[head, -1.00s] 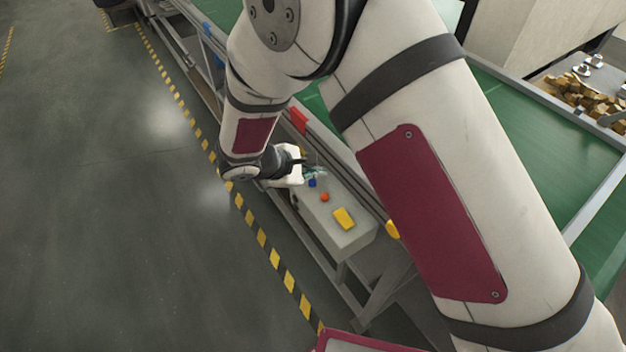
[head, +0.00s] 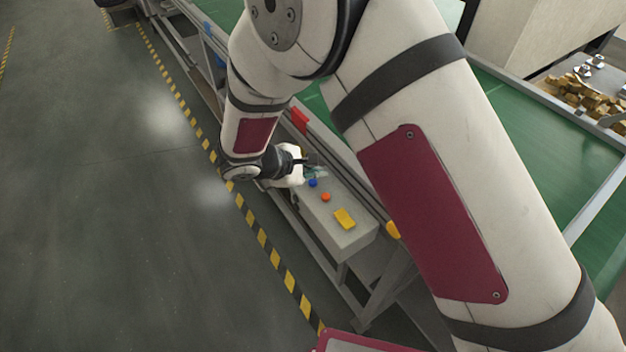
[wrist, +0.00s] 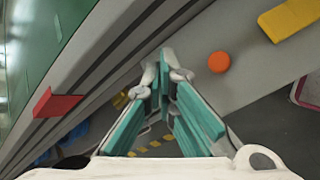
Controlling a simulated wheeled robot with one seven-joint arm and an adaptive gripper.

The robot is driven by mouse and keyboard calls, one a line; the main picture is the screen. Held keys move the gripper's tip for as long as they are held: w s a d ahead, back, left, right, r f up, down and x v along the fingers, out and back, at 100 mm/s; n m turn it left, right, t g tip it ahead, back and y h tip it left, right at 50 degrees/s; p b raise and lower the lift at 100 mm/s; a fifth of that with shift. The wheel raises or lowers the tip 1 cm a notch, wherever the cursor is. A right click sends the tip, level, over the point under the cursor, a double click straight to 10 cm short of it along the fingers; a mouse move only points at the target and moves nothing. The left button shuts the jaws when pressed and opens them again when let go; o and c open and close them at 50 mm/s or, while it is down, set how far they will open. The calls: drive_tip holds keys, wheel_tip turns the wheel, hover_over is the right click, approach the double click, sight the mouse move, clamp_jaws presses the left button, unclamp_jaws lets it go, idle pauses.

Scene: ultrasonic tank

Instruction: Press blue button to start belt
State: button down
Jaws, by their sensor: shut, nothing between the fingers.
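The blue button (head: 313,183) is a small round knob on the far end of the grey control box (head: 345,237). My gripper (head: 318,172) is just beyond it in the head view, close above the box; I cannot tell whether they touch. In the wrist view my gripper (wrist: 164,68) has its teal fingers brought together at the tips, with nothing held. The blue button cannot be made out there and may be hidden by the fingers. An orange button (head: 326,197) lies nearer on the box, and it also shows in the wrist view (wrist: 219,62).
A yellow block-like piece (head: 344,218) sits on the near end of the box. A red piece (head: 299,120) is on the belt's side rail. The green belt (head: 540,150) runs behind my arm. Open floor (head: 110,220) lies left of the striped line.

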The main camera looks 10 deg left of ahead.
drive_tip(key=shift+f, duration=0.15)
drive_tip(key=shift+f+b, duration=0.3)
drive_tip(key=shift+b, duration=0.05)
